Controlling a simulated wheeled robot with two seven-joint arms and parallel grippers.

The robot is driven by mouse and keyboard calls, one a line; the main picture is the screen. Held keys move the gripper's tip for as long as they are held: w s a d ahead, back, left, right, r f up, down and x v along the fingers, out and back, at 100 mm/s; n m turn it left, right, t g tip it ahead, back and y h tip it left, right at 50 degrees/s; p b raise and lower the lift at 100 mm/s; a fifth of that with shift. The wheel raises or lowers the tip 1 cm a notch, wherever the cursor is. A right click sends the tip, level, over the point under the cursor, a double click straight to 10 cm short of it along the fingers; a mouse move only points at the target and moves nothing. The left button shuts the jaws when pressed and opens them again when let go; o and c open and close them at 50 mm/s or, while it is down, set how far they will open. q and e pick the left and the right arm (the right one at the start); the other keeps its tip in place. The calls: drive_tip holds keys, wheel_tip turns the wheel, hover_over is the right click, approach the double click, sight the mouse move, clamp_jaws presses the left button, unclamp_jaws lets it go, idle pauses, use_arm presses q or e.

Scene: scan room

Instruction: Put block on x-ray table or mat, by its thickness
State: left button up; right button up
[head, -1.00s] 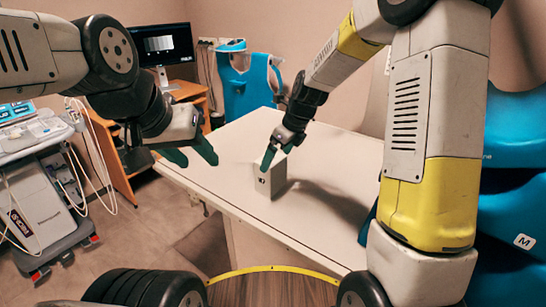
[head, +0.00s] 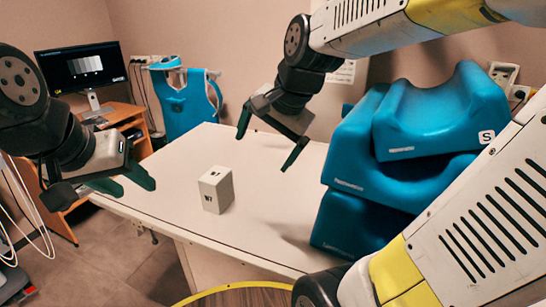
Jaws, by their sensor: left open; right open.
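A small white block (head: 216,190) with dark marks on its faces stands upright on the white table (head: 165,184), left of the table's middle. My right gripper (head: 262,154) is open and empty, above the table to the right of and beyond the block, with clear space between them. My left gripper (head: 120,188) is open and empty, to the left of the block near the table's left edge. I cannot make out a mat. Whether this white table is the x-ray table is not plain from the picture.
Blue padded supports (head: 400,150) are stacked at the table's right side. A monitor (head: 83,68) sits on a wooden desk (head: 125,112) at the back left. The table top around the block is clear.

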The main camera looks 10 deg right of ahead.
drive_tip(key=s+d+n+t, duration=0.1)
drive_tip(key=s+d+n, duration=0.1)
drive_tip(key=s+n, duration=0.6)
drive_tip(key=shift+d+n+h, duration=0.3)
drive_tip(key=shift+d+n, duration=0.05)
drive_tip(key=shift+n, duration=0.05)
drive_tip(key=shift+s, duration=0.1)
idle(0.4)
